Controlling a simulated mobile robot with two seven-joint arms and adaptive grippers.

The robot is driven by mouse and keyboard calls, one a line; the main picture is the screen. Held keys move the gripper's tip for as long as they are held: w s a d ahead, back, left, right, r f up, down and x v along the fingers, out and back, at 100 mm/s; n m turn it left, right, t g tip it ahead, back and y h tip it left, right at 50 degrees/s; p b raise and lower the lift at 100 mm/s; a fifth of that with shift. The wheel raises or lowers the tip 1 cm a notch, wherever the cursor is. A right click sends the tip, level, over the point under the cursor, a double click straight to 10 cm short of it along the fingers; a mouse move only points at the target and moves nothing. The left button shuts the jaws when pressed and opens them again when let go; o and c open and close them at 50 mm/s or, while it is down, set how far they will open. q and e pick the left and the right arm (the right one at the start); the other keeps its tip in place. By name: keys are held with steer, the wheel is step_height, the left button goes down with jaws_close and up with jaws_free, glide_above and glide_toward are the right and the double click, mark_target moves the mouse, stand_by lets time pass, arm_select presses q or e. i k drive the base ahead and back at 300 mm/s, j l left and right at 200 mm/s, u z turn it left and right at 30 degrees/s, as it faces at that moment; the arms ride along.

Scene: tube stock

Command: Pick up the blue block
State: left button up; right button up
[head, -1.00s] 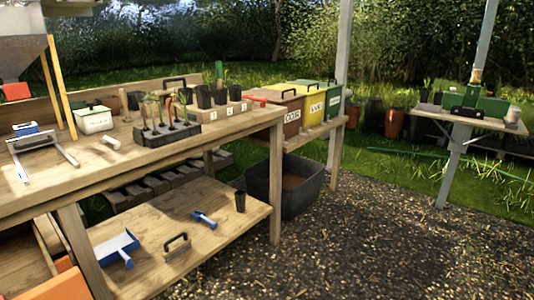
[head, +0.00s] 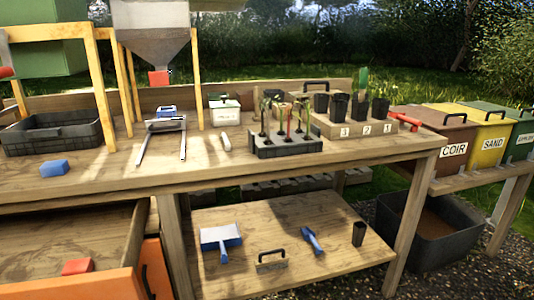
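A blue block (head: 54,168) lies on the wooden bench top at the left in the head view, in front of a black tray. Nothing touches it that I can see. Neither of my grippers is in view.
The black tray (head: 50,146) stands behind the block, and a metal frame (head: 161,126) to its right. A seedling tray (head: 286,150) and a numbered wooden pot holder (head: 340,132) stand farther right. Below, an open drawer (head: 124,255) holds a red block (head: 77,267). The bench front near the blue block is clear.

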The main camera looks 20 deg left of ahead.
mark_target(58, 168)
steer(key=i+l+u, duration=0.15)
steer(key=l+u, duration=0.2)
steer(key=i+l+u, duration=0.1)
steer(key=l+u, duration=0.45)
steer(key=u, duration=0.15)
steer(key=i, duration=0.05)
